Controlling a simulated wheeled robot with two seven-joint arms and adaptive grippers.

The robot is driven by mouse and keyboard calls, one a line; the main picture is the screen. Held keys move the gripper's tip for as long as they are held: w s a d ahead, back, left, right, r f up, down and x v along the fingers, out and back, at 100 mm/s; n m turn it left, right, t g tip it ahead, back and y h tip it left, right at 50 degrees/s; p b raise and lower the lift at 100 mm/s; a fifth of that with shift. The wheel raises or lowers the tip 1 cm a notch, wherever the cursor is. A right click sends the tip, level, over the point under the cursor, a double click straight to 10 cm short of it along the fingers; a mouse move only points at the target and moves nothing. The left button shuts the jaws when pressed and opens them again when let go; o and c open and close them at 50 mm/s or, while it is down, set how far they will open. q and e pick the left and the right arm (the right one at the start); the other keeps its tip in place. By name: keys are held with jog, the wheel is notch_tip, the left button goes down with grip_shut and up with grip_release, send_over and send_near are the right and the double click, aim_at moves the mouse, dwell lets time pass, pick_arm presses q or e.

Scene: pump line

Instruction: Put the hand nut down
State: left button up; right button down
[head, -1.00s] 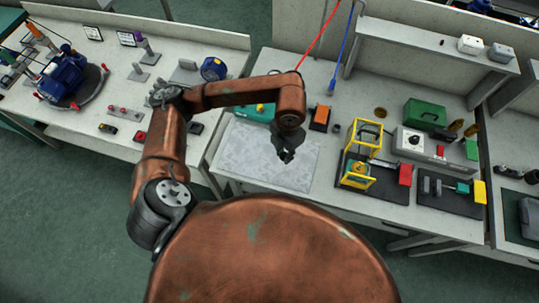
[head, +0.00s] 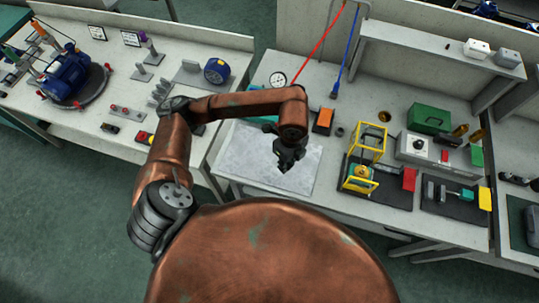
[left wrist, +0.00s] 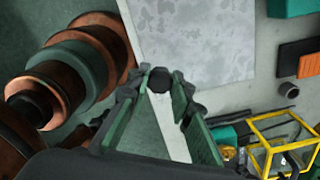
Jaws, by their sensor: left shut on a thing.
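The hand nut (left wrist: 160,80) is a small dark, many-sided piece between the fingertips of my left gripper (left wrist: 161,88) in the left wrist view. My left gripper (head: 285,160) is shut on it over the grey mottled mat (head: 252,160), towards the mat's right side in the head view. The mat also shows at the top of the left wrist view (left wrist: 200,40). The nut is too small and dark to make out in the head view. I cannot tell how high it is above the surface. My right gripper is not in view.
Right of the mat are an orange-and-black box (head: 322,121), a yellow frame (head: 369,140) and a green box (head: 428,118). A gauge (head: 277,79) stands behind my arm. A red hose (head: 320,55) hangs at the back. Much of the mat looks bare.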

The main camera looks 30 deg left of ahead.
pick_arm(q)
send_near(267, 157)
jog(key=s+d+r, duration=0.2)
jog(key=d, duration=0.2)
jog(key=a+f, duration=0.1)
jog(key=w+a+f, duration=0.1)
jog(key=a+f, duration=0.1)
jog(key=f, duration=0.1)
jog(key=shift+w, duration=0.3)
jog(key=shift+w+a+f, duration=0.25)
jog(key=shift+a+f, duration=0.15)
jog(key=shift+f, duration=0.2)
jog(key=shift+a+f, duration=0.15)
jog(key=shift+f, duration=1.6)
jog(key=o, duration=0.4)
jog(key=shift+f, duration=0.15)
jog(key=o, duration=0.4)
jog(key=shift+o, duration=0.2)
